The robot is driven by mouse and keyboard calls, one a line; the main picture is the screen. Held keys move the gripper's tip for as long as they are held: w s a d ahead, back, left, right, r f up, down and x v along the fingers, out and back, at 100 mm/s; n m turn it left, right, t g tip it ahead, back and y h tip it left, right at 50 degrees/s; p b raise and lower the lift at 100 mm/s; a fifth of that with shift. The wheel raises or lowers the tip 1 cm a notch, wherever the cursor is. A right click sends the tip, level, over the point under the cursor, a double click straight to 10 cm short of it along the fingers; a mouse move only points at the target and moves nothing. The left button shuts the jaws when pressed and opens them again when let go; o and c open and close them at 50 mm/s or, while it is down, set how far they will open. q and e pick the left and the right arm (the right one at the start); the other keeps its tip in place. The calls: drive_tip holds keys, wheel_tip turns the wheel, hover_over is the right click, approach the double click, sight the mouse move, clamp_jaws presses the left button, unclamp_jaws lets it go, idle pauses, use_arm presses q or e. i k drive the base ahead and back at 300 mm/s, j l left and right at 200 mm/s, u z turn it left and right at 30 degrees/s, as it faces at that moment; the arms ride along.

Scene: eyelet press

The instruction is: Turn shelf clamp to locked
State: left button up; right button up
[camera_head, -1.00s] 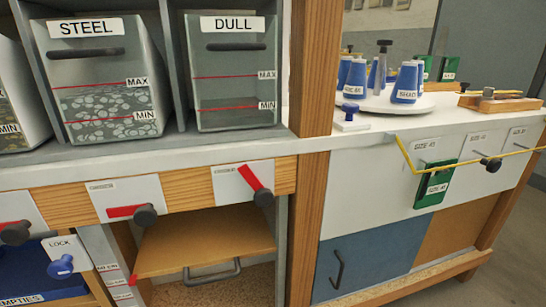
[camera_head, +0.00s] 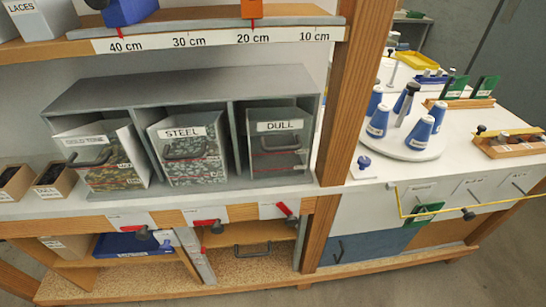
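Three red levers with dark knobs sit on white plates along the shelf's wooden front rail: a left lever (camera_head: 136,228), a middle lever (camera_head: 206,223) and a right lever (camera_head: 284,209). The left and middle levers lie roughly level. The right lever slants down to its knob on the right. The small plate print is unreadable, so I cannot tell which one is the shelf clamp. A small blue knob (camera_head: 165,244) is below the rail, between the left and middle levers. Neither of my grippers is in view.
Bins labelled STEEL (camera_head: 190,165) and DULL (camera_head: 278,155) stand above the rail. A wooden post (camera_head: 345,90) divides the shelf from the right counter. A round white turntable (camera_head: 405,150) holds blue cones. A yellow band (camera_head: 470,207) crosses the counter's front.

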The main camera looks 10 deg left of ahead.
sight(166, 248)
drive_tip(key=u, duration=1.45)
